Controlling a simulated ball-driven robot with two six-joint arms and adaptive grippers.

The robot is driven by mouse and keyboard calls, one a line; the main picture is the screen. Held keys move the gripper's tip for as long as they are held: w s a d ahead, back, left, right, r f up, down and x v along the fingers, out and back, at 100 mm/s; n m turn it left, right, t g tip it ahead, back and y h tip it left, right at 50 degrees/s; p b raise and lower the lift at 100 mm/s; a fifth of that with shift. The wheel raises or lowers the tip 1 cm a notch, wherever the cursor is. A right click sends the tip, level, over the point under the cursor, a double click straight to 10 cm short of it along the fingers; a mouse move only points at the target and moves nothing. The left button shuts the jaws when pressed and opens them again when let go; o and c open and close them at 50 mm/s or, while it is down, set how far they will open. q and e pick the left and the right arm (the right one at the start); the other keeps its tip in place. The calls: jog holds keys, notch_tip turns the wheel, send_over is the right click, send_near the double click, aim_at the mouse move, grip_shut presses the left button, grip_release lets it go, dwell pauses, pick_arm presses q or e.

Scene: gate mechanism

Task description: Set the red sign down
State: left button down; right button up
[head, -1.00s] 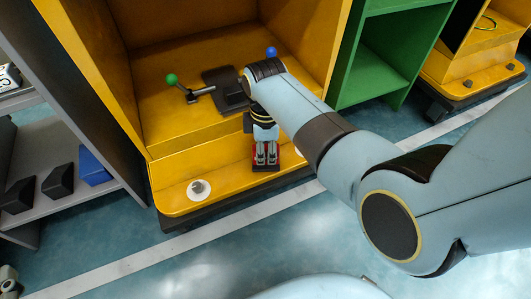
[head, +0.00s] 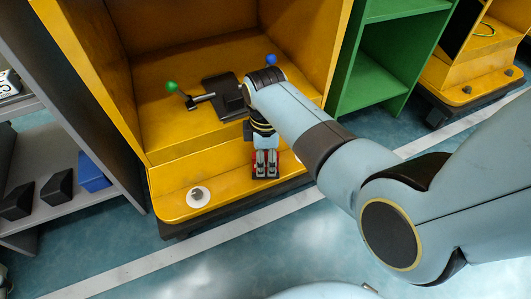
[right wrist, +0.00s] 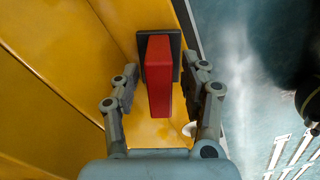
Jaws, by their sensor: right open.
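The red sign (right wrist: 158,80) is a red block on a dark backing plate (right wrist: 174,45), seen in the right wrist view against the yellow surface. My right gripper (right wrist: 166,78) is open, with one finger on each side of the sign and visible gaps between. In the head view the right gripper (head: 266,171) points down at the front ledge of the yellow cabinet, and only slivers of the red sign (head: 281,160) show around its fingers. Whether the sign's underside rests fully on the ledge is hidden. My left gripper is not in view.
The yellow cabinet (head: 175,146) holds a lever with a green ball (head: 171,87) and a blue ball (head: 271,60) behind my right arm. A white disc with a knob (head: 198,196) sits on the ledge. A grey shelf with dark blocks (head: 57,187) stands left, a green shelf (head: 375,80) right.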

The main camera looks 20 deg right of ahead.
aim_at(266, 155)
jog(key=shift+r, duration=0.25)
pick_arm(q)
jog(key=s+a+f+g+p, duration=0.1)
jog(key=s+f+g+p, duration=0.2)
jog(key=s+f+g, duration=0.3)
pick_arm(e)
notch_tip(266, 155, up, 4)
jog(key=shift+w+f, duration=0.1)
notch_tip(266, 155, up, 4)
jog(key=shift+f+p, duration=0.2)
jog(key=shift+p, duration=0.85)
notch_tip(266, 155, up, 4)
jog(key=shift+f+p, duration=0.1)
jog(key=shift+p, duration=1.1)
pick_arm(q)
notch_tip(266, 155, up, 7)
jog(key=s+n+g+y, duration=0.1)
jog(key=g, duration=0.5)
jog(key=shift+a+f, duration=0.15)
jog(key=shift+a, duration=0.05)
pick_arm(e)
jog(key=shift+r, duration=0.25)
